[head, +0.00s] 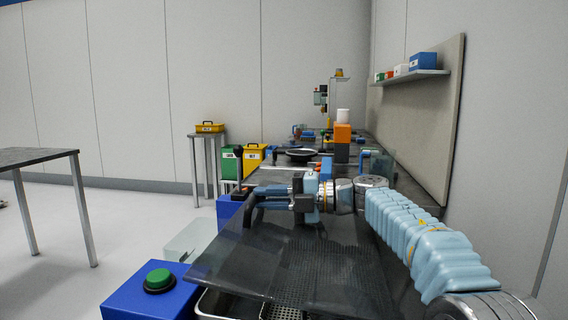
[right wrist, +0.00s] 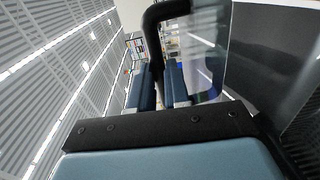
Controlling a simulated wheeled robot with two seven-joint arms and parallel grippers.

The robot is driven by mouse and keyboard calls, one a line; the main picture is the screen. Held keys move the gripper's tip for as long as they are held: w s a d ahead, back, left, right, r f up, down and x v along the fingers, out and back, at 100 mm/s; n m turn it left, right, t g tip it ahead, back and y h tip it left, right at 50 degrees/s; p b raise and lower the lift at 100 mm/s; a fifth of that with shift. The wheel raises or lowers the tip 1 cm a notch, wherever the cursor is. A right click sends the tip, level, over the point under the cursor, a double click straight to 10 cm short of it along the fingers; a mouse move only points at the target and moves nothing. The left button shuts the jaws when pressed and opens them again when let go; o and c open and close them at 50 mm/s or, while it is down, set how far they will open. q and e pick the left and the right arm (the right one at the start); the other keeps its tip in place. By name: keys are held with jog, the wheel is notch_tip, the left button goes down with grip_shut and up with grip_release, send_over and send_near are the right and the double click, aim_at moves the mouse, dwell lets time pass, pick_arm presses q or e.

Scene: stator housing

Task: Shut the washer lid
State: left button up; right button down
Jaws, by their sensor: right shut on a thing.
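The washer lid (head: 225,262) is a dark, see-through panel in the front middle of the head view. It lies over a metal mesh basin (head: 290,302); how far it stands open is hard to tell. Its black bar handle (head: 250,206) is at its left edge and also shows in the right wrist view (right wrist: 151,35), beside the clear pane (right wrist: 212,50). My right gripper (head: 265,191) reaches in from the right above the lid, its blue fingers (right wrist: 160,88) shut around the handle. My left gripper is not in view.
A blue box with a green button (head: 158,279) stands left of the basin. Behind the gripper are a black round dish (head: 300,154), an orange block (head: 342,133) and green (head: 231,163) and yellow bins (head: 254,156). The wall panel (head: 420,130) closes the right side.

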aim_at(268, 216)
jog(key=shift+h, duration=0.7)
jog(key=f, duration=0.2)
jog(key=a+f, duration=0.1)
jog(key=f, duration=0.1)
jog(key=shift+w+f, duration=0.15)
jog(key=shift+f, duration=0.1)
jog(key=c, duration=1.1)
grip_release()
jog(key=shift+d, duration=0.1)
jog(key=v, duration=1.3)
jog(key=shift+w, duration=0.1)
jog(key=shift+d+r, duration=0.15)
jog(key=shift+d, duration=0.25)
